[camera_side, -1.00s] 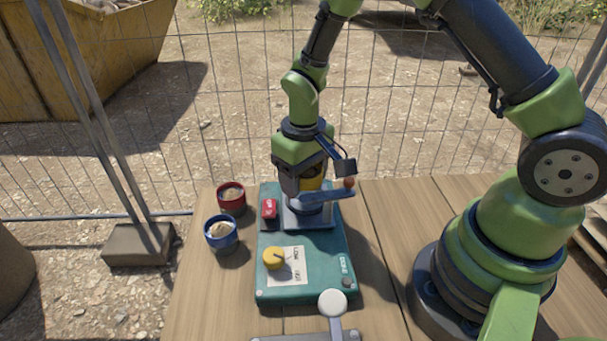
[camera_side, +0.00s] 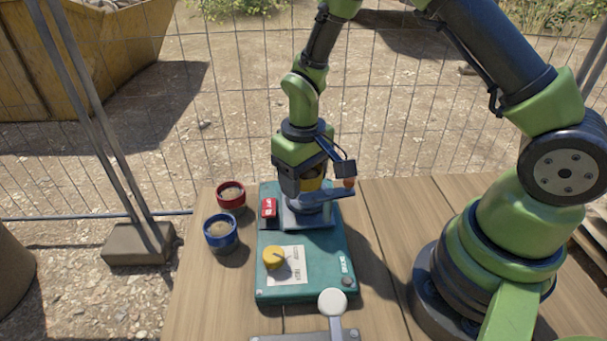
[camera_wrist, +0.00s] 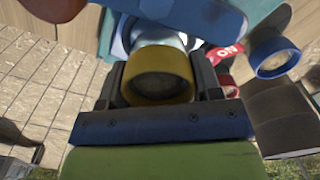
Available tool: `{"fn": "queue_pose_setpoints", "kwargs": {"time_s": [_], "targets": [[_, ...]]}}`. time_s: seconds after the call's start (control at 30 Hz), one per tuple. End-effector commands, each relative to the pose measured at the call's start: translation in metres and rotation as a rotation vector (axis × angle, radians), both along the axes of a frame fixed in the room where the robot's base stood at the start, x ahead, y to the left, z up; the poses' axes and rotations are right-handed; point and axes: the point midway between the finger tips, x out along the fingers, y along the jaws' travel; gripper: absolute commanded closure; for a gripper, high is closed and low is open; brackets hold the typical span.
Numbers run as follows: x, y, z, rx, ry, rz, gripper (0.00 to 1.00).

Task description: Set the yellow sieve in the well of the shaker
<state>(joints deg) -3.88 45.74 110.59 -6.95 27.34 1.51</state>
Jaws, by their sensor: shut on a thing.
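The yellow sieve (camera_wrist: 158,75) is between the two fingers of my gripper (camera_wrist: 160,85), which is shut on it. In the side view the sieve (camera_side: 312,184) shows only in part behind my gripper (camera_side: 303,190). The shaker is a teal box (camera_side: 310,255) on the table. My gripper holds the sieve upright, low over the grey plate at the shaker's far end. The well is hidden by the gripper and sieve, so I cannot tell whether the sieve touches its floor.
A blue-grey lever (camera_side: 325,197) with an orange-red knob lies close beside the gripper. The shaker has a red switch (camera_side: 268,208) and a yellow dial (camera_side: 274,257). A red cup (camera_side: 231,195) and a blue cup (camera_side: 221,233) stand left of it.

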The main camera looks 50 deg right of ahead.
Motion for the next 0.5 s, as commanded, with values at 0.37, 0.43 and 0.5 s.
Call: {"fn": "queue_pose_setpoints", "kwargs": {"time_s": [0.37,0.43,0.5], "targets": [[0.0001,0.0001,-0.0079,0.000,0.001,-0.001,0.66],[0.0002,0.0001,-0.0092,0.000,0.000,-0.001,0.66],[0.0002,0.0001,-0.0106,0.000,0.000,-0.001,0.66]]}}
